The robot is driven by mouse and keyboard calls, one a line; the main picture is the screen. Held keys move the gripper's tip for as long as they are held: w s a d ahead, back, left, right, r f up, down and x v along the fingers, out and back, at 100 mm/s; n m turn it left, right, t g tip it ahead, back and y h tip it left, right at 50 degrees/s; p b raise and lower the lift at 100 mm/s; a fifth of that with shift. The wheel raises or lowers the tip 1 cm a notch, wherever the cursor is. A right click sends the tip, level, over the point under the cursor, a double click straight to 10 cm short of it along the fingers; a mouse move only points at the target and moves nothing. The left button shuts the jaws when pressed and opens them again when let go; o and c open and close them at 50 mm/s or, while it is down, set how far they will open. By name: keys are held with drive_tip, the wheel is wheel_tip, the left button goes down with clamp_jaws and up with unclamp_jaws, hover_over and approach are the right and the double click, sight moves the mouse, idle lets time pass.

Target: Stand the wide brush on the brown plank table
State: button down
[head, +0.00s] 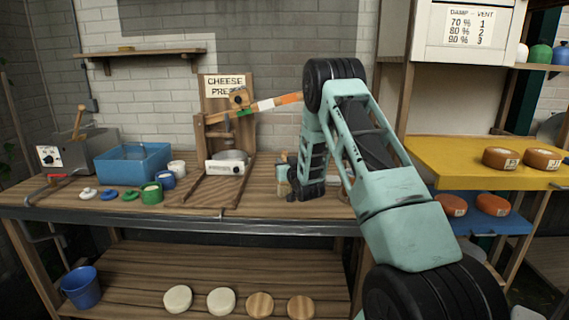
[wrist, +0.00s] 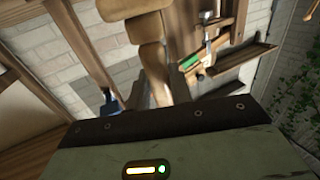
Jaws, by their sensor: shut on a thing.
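The brown plank table (head: 255,206) runs along the brick wall in the head view. My gripper (head: 288,178) is over its middle, right of the cheese press. It is shut on a small tan and grey thing, which I take as the wide brush (head: 282,186); my gripper partly hides it. Its lower end is at or just above the planks, and I cannot tell whether it touches. In the wrist view a rounded wooden piece (wrist: 146,29), perhaps its handle, rises beyond my gripper's housing.
The cheese press (head: 228,166) with its striped lever stands left of my gripper. A blue tub (head: 133,163), coloured cups and lids are farther left. A yellow shelf (head: 448,158) with orange cheeses (head: 500,158) is at right. Planks between press and gripper look clear.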

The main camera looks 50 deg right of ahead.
drive_tip(key=shift+f, duration=0.2)
drive_tip(key=c, duration=1.3)
unclamp_jaws()
drive_tip(key=shift+r, duration=0.1)
drive_tip(key=shift+o, duration=0.2)
drive_tip(key=shift+r, duration=0.1)
